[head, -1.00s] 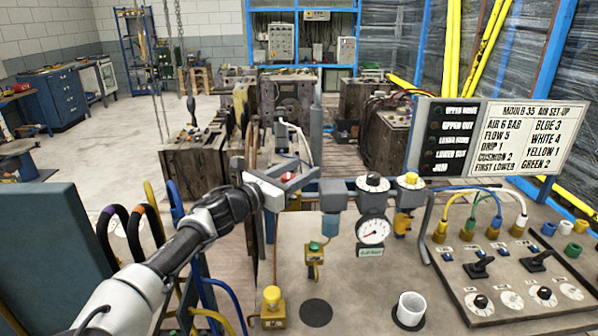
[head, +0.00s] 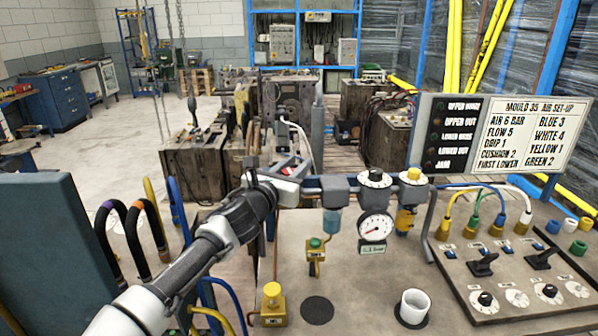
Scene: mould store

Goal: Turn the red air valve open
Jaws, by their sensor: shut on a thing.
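My gripper (head: 290,168) is at the left end of the air line on the bench, beyond the filter unit's left side. It is shut on the red air valve (head: 284,161), of which only a small red part shows between the fingers. The rest of the valve is hidden by the fingers and wrist, so I cannot tell how far it is turned. The grey air pipe (head: 312,184) runs right from there to the filter bowl (head: 332,219), the round pressure gauge (head: 375,228) and a yellow-topped unit (head: 410,205).
A yellow button box (head: 273,306), a green-topped brass fitting (head: 315,255) and a white cup (head: 412,306) stand on the bench. A panel with hoses and switches (head: 500,265) is at right, below a set-up sign (head: 530,135). Hoses loop at left.

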